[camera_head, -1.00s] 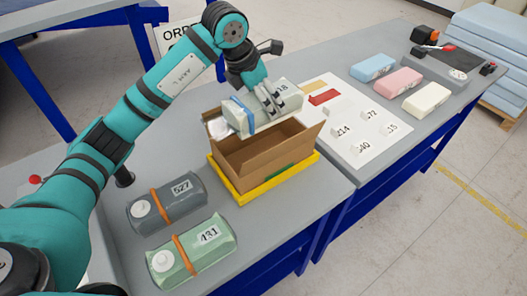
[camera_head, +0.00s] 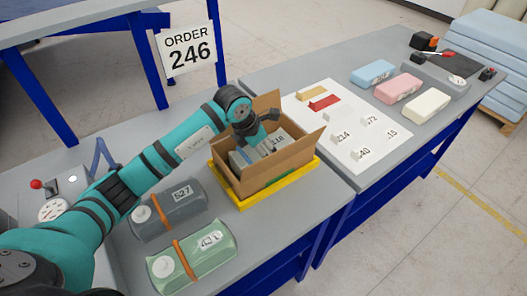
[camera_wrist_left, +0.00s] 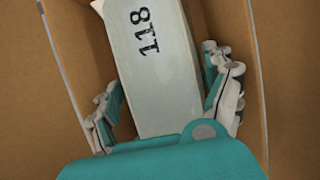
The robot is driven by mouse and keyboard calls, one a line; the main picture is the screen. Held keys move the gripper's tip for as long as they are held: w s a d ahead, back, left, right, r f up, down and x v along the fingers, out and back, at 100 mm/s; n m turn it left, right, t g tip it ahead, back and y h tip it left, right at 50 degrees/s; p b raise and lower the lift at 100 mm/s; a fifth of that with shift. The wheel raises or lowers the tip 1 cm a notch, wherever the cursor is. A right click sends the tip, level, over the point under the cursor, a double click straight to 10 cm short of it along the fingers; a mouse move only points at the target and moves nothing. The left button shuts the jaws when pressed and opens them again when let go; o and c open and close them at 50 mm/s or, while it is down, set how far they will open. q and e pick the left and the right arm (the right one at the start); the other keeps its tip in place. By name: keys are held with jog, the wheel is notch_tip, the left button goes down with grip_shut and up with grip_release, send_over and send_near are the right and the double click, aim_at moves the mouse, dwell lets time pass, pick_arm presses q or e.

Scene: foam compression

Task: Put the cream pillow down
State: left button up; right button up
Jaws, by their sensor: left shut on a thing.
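The pale cream pillow (camera_head: 279,142), marked 118, is inside the open cardboard box (camera_head: 287,166). My left gripper (camera_head: 262,147) reaches down into the box and is shut on the pillow. In the left wrist view the fingers (camera_wrist_left: 168,80) press on both long sides of the pillow (camera_wrist_left: 150,75), with brown box walls (camera_wrist_left: 285,60) around. The pillow's underside is hidden, so I cannot tell if it touches the box floor. My right gripper is not in view.
The box stands on a yellow tray (camera_head: 241,206). A grey pillow (camera_head: 172,213) marked 527 and a green pillow (camera_head: 205,258) lie in front. A white sheet (camera_head: 383,145) with small blocks and several coloured foam blocks (camera_head: 398,88) lie to the right. An ORDER 246 sign (camera_head: 188,50) stands behind.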

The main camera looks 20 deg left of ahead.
pick_arm(q)
notch_tip(320, 180, down, 2)
jog(key=shift+f, duration=0.1)
jog(key=o, duration=0.8)
jog(key=b+v, duration=0.2)
jog(key=v, duration=0.9)
jog(key=shift+a, duration=0.1)
jog(key=shift+s+a+r, duration=0.1)
jog(key=shift+s+r, duration=0.05)
jog(key=shift+r, duration=0.45)
